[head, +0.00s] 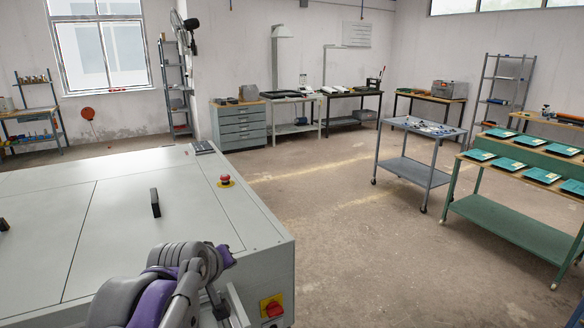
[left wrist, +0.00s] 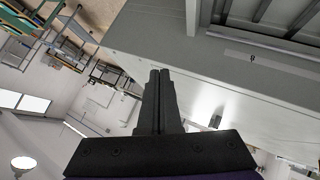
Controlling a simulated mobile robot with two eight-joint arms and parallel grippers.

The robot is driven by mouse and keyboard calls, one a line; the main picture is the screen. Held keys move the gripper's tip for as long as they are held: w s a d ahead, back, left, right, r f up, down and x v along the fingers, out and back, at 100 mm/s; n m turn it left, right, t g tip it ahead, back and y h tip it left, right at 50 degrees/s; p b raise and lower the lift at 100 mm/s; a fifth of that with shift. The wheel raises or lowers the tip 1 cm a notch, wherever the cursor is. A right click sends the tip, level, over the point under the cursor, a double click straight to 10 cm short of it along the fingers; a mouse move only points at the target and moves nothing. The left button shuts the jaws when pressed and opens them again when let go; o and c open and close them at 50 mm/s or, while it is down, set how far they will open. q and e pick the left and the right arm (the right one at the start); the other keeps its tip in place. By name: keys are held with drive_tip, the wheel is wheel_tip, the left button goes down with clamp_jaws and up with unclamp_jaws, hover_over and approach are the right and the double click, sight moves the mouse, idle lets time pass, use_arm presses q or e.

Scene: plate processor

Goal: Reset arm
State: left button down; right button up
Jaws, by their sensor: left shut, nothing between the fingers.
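My left gripper (left wrist: 160,80) shows in the left wrist view with its two dark fingers together and nothing between them. In that view it is beside the pale side of the large grey machine (left wrist: 150,35). In the head view my grey and purple arm is at the bottom, in front of the machine (head: 130,220); the gripper's fingers cannot be made out there. My right gripper is in neither view.
The machine's flat top carries a black handle (head: 155,203) and a red emergency button (head: 225,180). A red rotary switch (head: 271,307) is on its front. A wheeled cart (head: 412,165) and a green bench (head: 510,228) with teal plates stand right. The floor between is clear.

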use_arm(q)
drive_tip(key=s+f+m+g+p, duration=0.1)
drive_tip(key=s+f+m+g, duration=0.1)
drive_tip(key=s+f, duration=0.8)
drive_tip(key=s+f+m+g, duration=0.2)
drive_tip(key=s+f+m, duration=0.2)
drive_tip(key=s+f, duration=0.7)
drive_tip(key=s, duration=0.5)
drive_tip(key=shift+s+a+m+y+p, duration=0.15)
drive_tip(key=shift+s+m+y+p, duration=0.05)
drive_tip(key=shift+m+y+p, duration=0.15)
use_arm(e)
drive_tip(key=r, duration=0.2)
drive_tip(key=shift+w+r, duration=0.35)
